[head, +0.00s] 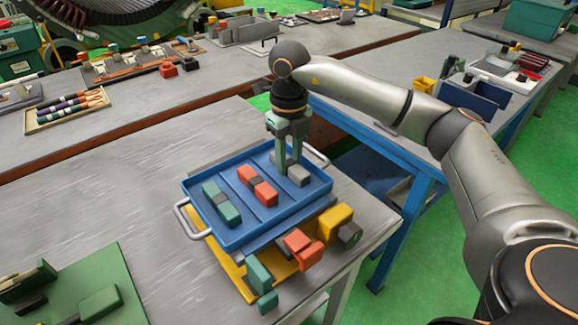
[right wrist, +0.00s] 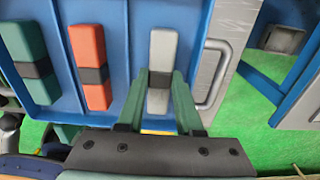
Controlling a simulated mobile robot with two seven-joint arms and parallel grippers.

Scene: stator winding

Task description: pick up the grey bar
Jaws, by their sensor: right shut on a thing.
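The grey bar (head: 298,175) lies in the right compartment of the blue tray (head: 189,187) in the head view. In the right wrist view the grey bar (right wrist: 162,50) has a dark band around its middle. My right gripper (head: 286,168) points down into the tray and is shut on the grey bar, with its green fingers (right wrist: 160,92) on either side of the bar near the band. The bar appears to be still in its compartment; I cannot tell if it is lifted. My left gripper is not in view.
A red bar (head: 257,184) and a green bar (head: 221,204) lie in the tray's other compartments. Red, yellow and green blocks (head: 303,247) crowd the tray's front right side. A green board (head: 120,265) lies at the front left.

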